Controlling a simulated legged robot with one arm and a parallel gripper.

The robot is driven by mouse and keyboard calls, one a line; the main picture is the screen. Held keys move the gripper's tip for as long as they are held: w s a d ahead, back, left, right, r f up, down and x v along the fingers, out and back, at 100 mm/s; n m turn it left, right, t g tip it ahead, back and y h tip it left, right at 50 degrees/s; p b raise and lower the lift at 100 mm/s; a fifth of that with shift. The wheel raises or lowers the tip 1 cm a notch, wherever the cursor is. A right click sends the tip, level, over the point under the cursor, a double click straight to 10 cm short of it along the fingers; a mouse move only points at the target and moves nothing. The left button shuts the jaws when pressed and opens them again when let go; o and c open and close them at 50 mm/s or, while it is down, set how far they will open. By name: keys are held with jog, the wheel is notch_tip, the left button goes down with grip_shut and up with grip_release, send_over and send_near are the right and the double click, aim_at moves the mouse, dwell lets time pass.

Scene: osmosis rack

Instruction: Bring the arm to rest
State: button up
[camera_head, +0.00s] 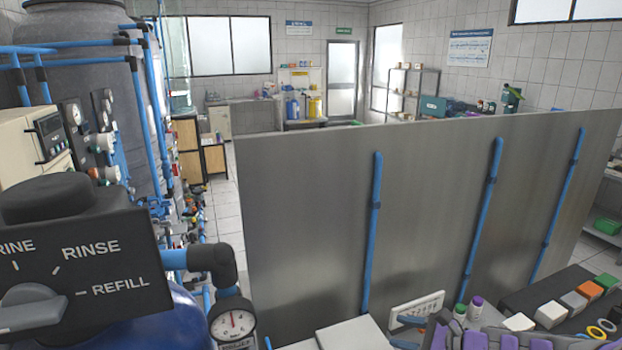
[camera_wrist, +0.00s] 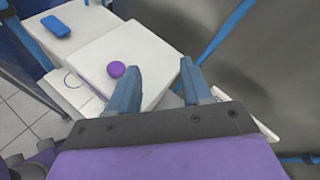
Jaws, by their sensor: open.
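My gripper (camera_wrist: 160,67) shows in the wrist view with its two blue fingers apart and nothing between them. The fingers reach over the right part of a white block (camera_wrist: 95,50); whether they touch it I cannot tell. A small round purple cap (camera_wrist: 117,69) lies on the block, left of the left finger and outside the jaws. In the head view a white flat-topped block (camera_head: 352,334) shows at the bottom edge. The purple pieces at the bottom right there are cut off by the frame, so my arm's pose is unclear.
A tall grey metal panel (camera_head: 420,200) with blue pipes stands across the middle. At the left are a valve box (camera_head: 85,260) marked RINSE and REFILL and a pressure gauge (camera_head: 232,324). Small bottles (camera_head: 476,308) and coloured blocks (camera_head: 573,303) sit at the bottom right.

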jog(key=s+a+r+n+g, duration=0.2)
jog(key=s+a+n+g, duration=0.2)
jog(key=s+a+n, duration=0.3)
jog(key=s+a+r+n+g, duration=0.3)
jog(key=s+a+n, duration=0.2)
jog(key=s+a, duration=0.3)
jog(key=s+d+n+g+h, duration=0.1)
jog(key=s+d+n+h, duration=0.1)
jog(key=s, duration=0.5)
jog(key=s+d+n+g+h+b, duration=0.1)
jog(key=s+d+n+h, duration=0.1)
jog(key=s+n+h, duration=0.2)
jog(key=s+d+n+g+h, duration=0.1)
jog(key=s+h, duration=0.3)
jog(key=s, duration=0.5)
jog(key=shift+s+d+f+n, duration=0.3)
jog(key=shift+d+f+n, duration=0.15)
jog(key=shift+d+n, duration=0.4)
jog(key=shift+a, duration=0.1)
